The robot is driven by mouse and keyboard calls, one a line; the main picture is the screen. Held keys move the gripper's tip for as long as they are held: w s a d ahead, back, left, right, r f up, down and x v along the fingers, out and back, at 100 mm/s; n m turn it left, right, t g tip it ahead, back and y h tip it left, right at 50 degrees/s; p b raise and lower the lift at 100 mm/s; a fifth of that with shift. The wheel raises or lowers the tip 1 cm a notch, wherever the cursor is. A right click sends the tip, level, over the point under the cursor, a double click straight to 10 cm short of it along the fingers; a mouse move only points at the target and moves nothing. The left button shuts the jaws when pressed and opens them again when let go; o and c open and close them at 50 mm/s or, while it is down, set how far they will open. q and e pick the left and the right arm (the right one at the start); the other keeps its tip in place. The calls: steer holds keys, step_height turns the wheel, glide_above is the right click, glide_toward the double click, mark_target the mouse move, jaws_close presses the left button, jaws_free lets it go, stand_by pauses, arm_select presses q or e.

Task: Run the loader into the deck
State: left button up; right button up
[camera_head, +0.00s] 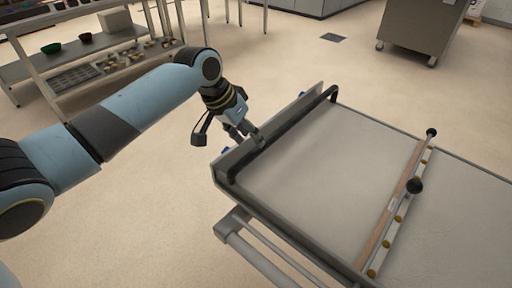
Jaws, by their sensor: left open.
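The loader (322,180) is a wide flat board with a pale grey surface and a metal frame. It fills the right and lower right of the head view. A black push bar (297,125) runs along its far-left end. A wood and metal crossbar (398,215) with black knobs and brass-coloured fittings lies across the board. My left gripper (248,139) is open at the left end of the loader, close to the push bar; I cannot tell whether it touches it. My right gripper is not in view. I see no deck opening in this view.
A steel rack (105,55) with bowls and small items on its shelves stands at the upper left. A steel cabinet on wheels (422,28) stands at the upper right. A dark floor drain (333,38) lies between them. The beige floor (150,205) left of the loader is clear.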

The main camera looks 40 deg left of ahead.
mark_target(256, 148)
arm_select(q)
steer(key=shift+b+x, duration=0.4)
steer(key=shift+x, duration=1.95)
steer(key=shift+c, duration=0.4)
jaws_close()
